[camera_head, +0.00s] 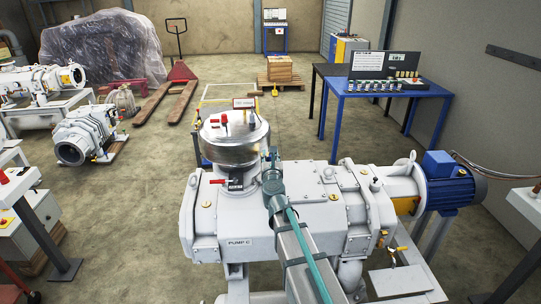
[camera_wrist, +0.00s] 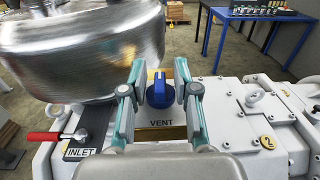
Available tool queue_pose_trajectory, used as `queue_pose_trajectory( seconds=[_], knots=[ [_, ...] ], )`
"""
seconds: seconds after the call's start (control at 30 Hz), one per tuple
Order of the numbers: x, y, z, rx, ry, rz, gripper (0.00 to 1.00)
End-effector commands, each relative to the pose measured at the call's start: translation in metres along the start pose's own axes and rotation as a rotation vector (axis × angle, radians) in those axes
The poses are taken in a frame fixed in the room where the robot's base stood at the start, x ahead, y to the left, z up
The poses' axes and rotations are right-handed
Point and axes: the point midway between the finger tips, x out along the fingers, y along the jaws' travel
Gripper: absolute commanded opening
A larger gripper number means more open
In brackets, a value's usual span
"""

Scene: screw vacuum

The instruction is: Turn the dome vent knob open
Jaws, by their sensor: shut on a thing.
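The blue vent knob (camera_wrist: 160,92) sits on a white plate above the printed word VENT, with its raised grip bar lying roughly along the picture's vertical. My gripper (camera_wrist: 160,68) has its two teal fingers on either side of the knob, shut on it, though the contact itself is hard to see. In the head view my gripper (camera_head: 270,150) is at the right of the shiny steel dome (camera_head: 236,145) on top of the pump. The knob is hidden there behind my gripper and arm.
A red-handled inlet valve (camera_wrist: 55,137) is left of my fingers, below the dome (camera_wrist: 85,55). A blue table (camera_head: 385,88) with a control box is further back.

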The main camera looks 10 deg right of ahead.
Motion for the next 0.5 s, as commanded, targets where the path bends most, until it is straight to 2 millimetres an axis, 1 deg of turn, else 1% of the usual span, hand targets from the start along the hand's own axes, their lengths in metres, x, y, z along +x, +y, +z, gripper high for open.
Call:
queue_pose_trajectory(
  seconds=[0.17, 0.5],
  knots=[
    [0.0010, 0.0025, 0.0002, 0.001, 0.001, -0.110, 0.00],
    [0.0034, 0.0034, -0.0048, 0.002, -0.001, -0.428, 0.00]
  ],
)
